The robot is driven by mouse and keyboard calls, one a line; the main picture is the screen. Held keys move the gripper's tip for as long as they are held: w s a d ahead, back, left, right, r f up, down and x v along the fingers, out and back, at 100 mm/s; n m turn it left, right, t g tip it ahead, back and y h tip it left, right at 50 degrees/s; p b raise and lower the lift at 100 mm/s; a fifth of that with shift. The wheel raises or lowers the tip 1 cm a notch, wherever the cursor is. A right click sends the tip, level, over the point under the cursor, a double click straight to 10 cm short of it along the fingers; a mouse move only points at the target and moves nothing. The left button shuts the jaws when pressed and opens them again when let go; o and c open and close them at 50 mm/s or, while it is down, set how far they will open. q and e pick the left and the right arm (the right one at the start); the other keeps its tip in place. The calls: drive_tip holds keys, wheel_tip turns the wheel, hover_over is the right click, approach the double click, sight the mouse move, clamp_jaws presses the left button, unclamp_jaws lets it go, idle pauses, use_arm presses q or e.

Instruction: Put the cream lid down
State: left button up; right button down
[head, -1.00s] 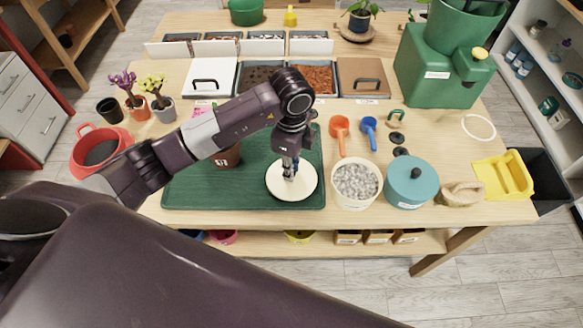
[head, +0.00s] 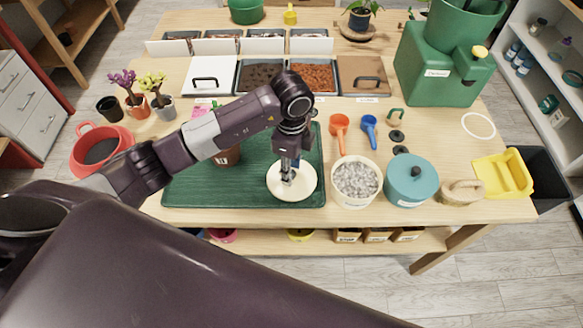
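The cream lid (head: 303,192) is a round pale disc at the front right of the green tray (head: 245,200). My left gripper (head: 288,178) points straight down over the lid's middle, with its fingertips at the lid's centre. The fingers look close together there, but a knob between them, if any, is too small to make out. I cannot tell whether the lid rests fully on the tray. My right gripper is not in view.
A white tub of pale pebbles (head: 341,196) stands just right of the tray. A teal lidded pot (head: 412,181) is beyond it. A brown pot (head: 226,157) stands on the tray, partly behind my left arm. The tray's left front is clear.

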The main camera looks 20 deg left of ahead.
use_arm(q)
wheel_tip(320, 180, up, 12)
drive_tip(key=b, duration=0.2)
idle(0.7)
